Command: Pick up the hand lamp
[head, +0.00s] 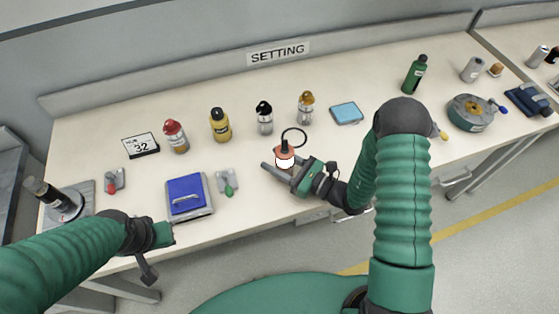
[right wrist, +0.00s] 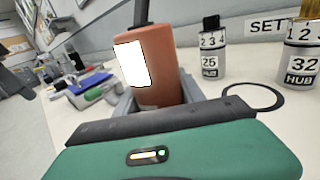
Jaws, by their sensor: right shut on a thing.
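The hand lamp (head: 285,150) is orange-brown with a bright white panel and a dark top. It stands upright between the fingers of my right gripper (head: 284,170), near the middle of the table. In the right wrist view the lamp (right wrist: 163,65) fills the space between the jaws of my right gripper (right wrist: 155,98), which is shut on it. Whether its base touches the table is hidden. A black ring (head: 305,132) shows just behind it. My left gripper (head: 162,236) is at the table's front edge, away from the lamp; its fingers do not show clearly.
Several bottles stand behind the lamp, including a yellow one (head: 220,126) and an amber-topped one (head: 306,108). A blue pad (head: 347,113) lies to the right. A blue-topped scale (head: 187,195) and a grey-green tool (head: 227,181) lie left. The table (head: 255,205) is bare in front.

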